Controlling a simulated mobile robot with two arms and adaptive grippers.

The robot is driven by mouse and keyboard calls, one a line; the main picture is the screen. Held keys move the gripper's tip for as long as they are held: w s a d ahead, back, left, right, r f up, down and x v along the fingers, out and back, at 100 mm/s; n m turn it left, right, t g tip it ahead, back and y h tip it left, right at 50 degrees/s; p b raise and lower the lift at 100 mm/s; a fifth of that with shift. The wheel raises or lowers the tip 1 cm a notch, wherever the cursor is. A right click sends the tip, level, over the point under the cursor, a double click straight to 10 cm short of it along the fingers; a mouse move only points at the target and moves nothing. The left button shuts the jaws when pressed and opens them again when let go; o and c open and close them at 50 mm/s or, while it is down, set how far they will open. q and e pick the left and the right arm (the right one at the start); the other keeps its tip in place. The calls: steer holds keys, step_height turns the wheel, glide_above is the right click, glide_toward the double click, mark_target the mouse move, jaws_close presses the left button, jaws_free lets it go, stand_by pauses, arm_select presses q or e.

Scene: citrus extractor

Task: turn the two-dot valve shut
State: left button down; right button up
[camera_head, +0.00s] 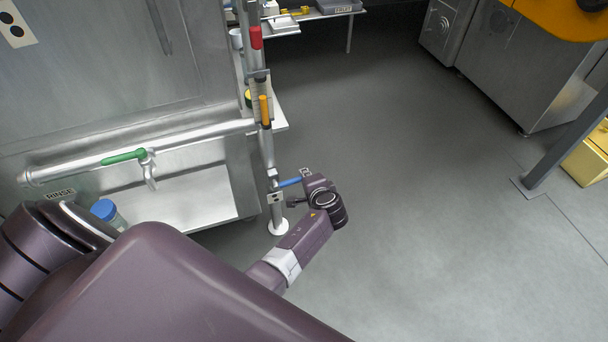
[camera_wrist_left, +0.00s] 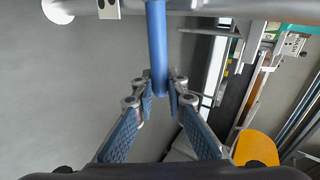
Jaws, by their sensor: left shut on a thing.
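The two-dot valve has a blue lever (camera_head: 290,182) near the foot of the vertical pipe. A small two-dot tag (camera_head: 277,197) sits just below the lever, and it also shows at the top of the left wrist view (camera_wrist_left: 108,9). The lever sticks out sideways from the pipe, across it. My left gripper (camera_head: 303,178) is at the lever's outer end. In the left wrist view, the left gripper (camera_wrist_left: 160,88) is shut on the end of the blue lever (camera_wrist_left: 157,40), a fingertip on each side. My right gripper is not seen.
An orange lever (camera_head: 264,110) and a red lever (camera_head: 256,38) are higher on the same pipe. A green lever (camera_head: 123,157) is on the sloping pipe (camera_head: 200,133). A blue-lidded jar (camera_head: 104,210) stands on the metal shelf. The floor (camera_head: 430,220) right of the pipe is clear.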

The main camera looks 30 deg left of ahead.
arm_select(q)
steer(key=shift+f, duration=0.45)
steer(key=shift+f+m+g+y, duration=0.1)
steer(key=shift+m+g+y, duration=0.2)
steer(key=c, duration=1.9)
jaws_free()
steer(key=shift+c, duration=0.2)
steer(key=v, duration=0.7)
steer(key=shift+d, duration=0.15)
steer(key=shift+s, duration=0.15)
